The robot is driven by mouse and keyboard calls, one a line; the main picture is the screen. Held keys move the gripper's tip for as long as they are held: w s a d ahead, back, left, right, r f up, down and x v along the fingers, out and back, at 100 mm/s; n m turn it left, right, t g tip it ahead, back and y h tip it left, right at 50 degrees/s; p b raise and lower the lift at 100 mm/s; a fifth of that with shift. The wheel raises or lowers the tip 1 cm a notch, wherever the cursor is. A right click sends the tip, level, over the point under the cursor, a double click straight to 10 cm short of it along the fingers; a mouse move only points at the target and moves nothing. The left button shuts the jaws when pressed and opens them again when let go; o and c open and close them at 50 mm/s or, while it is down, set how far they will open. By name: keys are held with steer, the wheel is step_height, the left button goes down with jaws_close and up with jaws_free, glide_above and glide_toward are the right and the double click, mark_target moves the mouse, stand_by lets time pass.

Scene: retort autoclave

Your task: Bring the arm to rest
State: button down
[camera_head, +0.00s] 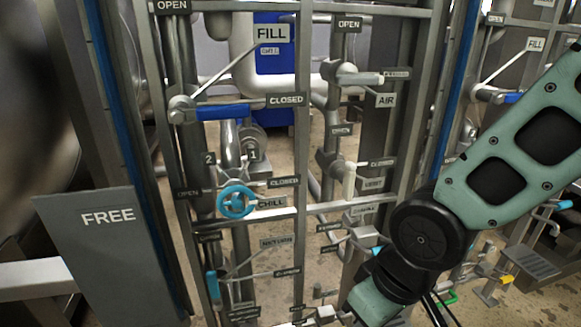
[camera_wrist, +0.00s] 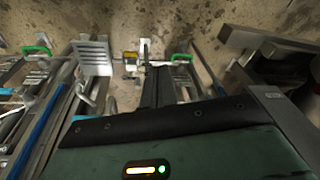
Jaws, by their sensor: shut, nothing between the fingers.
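My arm comes in from the right in the head view, with its green link and black joint in front of the right side of the valve rack (camera_head: 300,150). The arm bends downward at the bottom of the picture, and its end is not clearly seen there. In the wrist view my gripper (camera_wrist: 157,82) shows as dark narrow fingers beyond the green and black wrist housing. The fingers are together and hold nothing. They point over the floor and low pipework.
The rack carries a blue FILL lever (camera_head: 222,112), a cyan CHILL handwheel (camera_head: 236,202) and several smaller levers. A grey FREE panel (camera_head: 98,235) stands at left. A grey pedal plate (camera_head: 533,262) is low at right. Bare floor (camera_wrist: 205,25) shows in the wrist view.

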steer(key=s+d+r+g+h+p, duration=0.1)
steer(key=s+d+r+p, duration=0.15)
steer(key=s+r, duration=0.5)
step_height(320, 180, up, 30)
steer(key=p, duration=3)
steer(key=shift+w+d+r+n, duration=0.2)
steer(key=shift+w+d+n, duration=0.1)
steer(key=shift+w, duration=0.05)
